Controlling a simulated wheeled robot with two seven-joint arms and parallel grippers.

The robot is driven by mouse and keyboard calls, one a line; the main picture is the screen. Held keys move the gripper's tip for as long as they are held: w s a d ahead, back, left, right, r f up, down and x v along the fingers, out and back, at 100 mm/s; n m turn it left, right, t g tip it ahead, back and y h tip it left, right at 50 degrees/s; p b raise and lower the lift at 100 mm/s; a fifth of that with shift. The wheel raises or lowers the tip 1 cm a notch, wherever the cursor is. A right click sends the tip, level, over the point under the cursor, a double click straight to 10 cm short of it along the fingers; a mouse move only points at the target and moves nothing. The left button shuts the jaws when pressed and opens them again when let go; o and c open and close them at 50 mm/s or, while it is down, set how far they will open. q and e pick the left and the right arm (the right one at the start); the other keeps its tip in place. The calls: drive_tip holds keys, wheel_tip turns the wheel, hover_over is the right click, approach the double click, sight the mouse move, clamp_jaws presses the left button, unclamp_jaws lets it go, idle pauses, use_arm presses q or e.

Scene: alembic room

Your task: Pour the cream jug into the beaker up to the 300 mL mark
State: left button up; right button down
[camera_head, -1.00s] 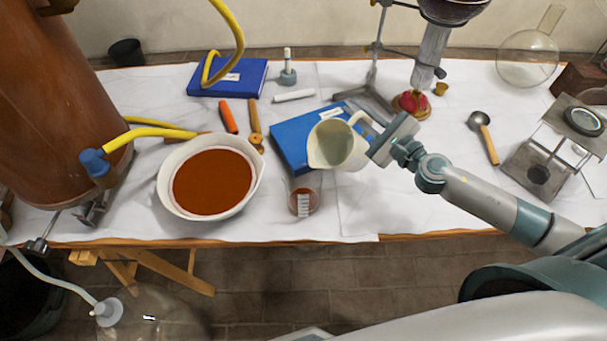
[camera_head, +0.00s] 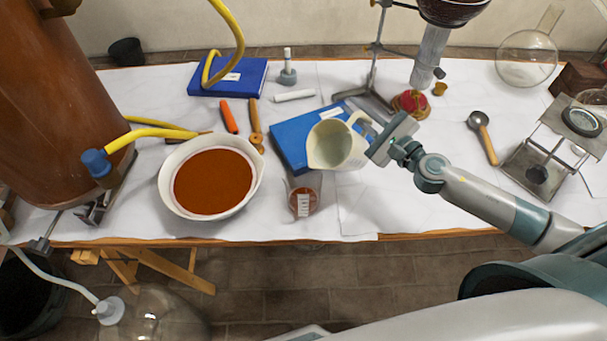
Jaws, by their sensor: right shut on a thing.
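The cream jug (camera_head: 328,148) is held up over the table, above the near edge of the blue book. My right gripper (camera_head: 375,150) is shut on its handle side, to the right of the jug. The jug leans a little to the left, its mouth facing up toward me, with pale insides showing. The clear beaker (camera_head: 303,198) with a white scale label stands on the table just below and left of the jug. Reddish-brown colour shows in the beaker; its level against the marks is too small to read. My left gripper is not in view.
A white bowl of reddish-brown liquid (camera_head: 256,192) stands left of the beaker. A blue book (camera_head: 290,140) lies behind the jug. A metal stand (camera_head: 374,75), a ladle (camera_head: 484,135) and a metal frame (camera_head: 535,160) are to the right. The table's front edge is close to the beaker.

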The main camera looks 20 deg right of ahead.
drive_tip(key=shift+s+a+r+n+p, duration=0.1)
drive_tip(key=shift+a+r+n+p, duration=0.2)
drive_tip(key=shift+r+p, duration=0.45)
drive_tip(key=shift+s+a+r+n+p, duration=0.1)
drive_tip(key=shift+a+r+n+p, duration=0.25)
drive_tip(key=shift+p, duration=0.65)
drive_tip(key=shift+s+a+r+n+p, duration=0.15)
drive_tip(key=shift+r+n+p, duration=0.4)
drive_tip(key=shift+p, duration=0.35)
idle(5.3)
